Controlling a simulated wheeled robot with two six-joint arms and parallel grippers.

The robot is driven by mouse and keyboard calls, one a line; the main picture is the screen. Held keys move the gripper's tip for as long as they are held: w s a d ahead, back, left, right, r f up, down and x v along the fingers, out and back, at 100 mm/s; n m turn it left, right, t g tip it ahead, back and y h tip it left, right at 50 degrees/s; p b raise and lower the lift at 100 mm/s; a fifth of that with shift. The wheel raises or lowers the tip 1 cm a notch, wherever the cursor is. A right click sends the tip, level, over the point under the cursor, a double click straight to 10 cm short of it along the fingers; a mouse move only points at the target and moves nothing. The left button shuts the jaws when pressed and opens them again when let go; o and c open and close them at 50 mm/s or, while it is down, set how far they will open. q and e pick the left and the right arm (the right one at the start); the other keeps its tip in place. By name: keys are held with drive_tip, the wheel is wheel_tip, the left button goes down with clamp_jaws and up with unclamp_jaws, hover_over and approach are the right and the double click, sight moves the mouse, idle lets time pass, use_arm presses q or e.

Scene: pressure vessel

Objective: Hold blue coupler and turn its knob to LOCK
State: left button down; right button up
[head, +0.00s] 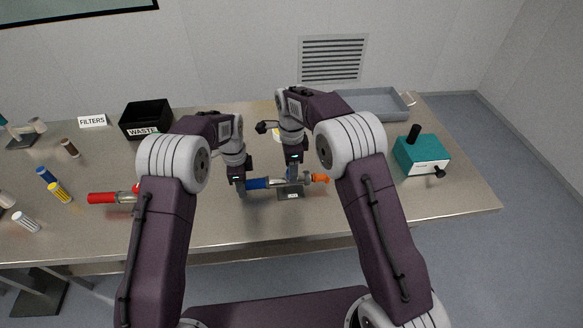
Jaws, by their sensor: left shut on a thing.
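My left gripper (241,187) is shut on the left end of the blue coupler. My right gripper (292,176) points down over the middle of the metal cylinder. A small bluish part shows at its fingertips, but it is too small to tell whether the fingers hold it. The knob and its LOCK mark cannot be made out.
A red-ended metal cylinder (103,198) lies left, partly behind my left arm. A black WASTE bin (146,113), a grey tray (372,101) and a teal box (421,155) with black handles stand around. Several small bottles are far left. The table front is clear.

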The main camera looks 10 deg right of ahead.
clamp_jaws()
